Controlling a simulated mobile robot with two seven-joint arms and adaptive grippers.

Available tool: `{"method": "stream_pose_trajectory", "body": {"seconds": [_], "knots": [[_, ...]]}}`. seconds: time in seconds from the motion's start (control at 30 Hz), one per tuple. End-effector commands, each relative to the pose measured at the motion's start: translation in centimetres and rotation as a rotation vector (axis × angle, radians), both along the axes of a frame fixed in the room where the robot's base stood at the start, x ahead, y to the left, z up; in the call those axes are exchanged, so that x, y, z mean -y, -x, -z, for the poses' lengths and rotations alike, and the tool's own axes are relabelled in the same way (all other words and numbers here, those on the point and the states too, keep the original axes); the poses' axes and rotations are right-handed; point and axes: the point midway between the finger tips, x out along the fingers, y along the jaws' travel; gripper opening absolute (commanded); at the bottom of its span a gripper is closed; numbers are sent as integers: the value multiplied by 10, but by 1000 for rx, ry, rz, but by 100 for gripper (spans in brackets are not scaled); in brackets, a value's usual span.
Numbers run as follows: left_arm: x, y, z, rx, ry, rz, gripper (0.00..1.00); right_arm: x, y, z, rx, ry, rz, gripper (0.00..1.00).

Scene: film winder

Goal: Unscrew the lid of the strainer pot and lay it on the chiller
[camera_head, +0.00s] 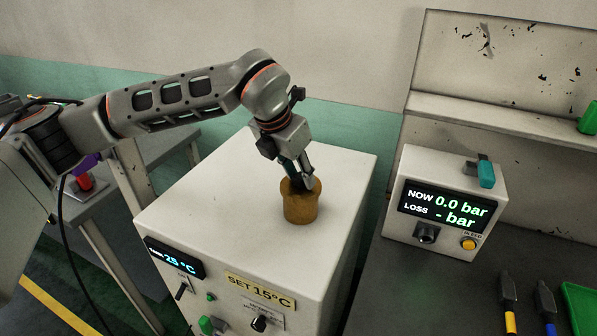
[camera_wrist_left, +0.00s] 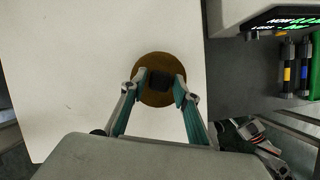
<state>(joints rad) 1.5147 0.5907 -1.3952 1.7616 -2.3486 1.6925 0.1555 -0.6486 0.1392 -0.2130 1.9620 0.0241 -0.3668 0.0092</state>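The strainer pot (camera_head: 300,210) is a small brown cylinder with a wider top, upright on the white chiller (camera_head: 185,220). Its lid (camera_wrist_left: 158,98) shows from above in the left wrist view as a brown disc with a dark square knob in the middle. My left gripper (camera_head: 304,184) points down onto the lid from above. In the wrist view its two fingertips (camera_wrist_left: 160,80) lie on opposite sides of the knob and appear to close on it. The fingers partly hide the lid in the head view.
The chiller top is bare around the pot. On the dark bench at right stand a pressure readout box (camera_head: 445,208), a yellow-banded tool (camera_head: 509,300), a blue-banded tool (camera_head: 546,303) and a green tray (camera_head: 582,305). A wall and ledge (camera_head: 500,115) rise behind.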

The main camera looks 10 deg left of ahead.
Motion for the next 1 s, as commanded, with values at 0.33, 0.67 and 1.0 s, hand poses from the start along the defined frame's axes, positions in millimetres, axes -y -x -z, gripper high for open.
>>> {"method": "stream_pose_trajectory", "body": {"seconds": [0.33,0.67,1.0], "knots": [[0,0,-1,0,0,0,0,0,0,0,0,0,0,40],[2,0,1,0,0,-164,0,0,2,15,-5,0,0,40],[2,1,0,0,1,-352,0,0,3,23,-9,1,0,40]]}}
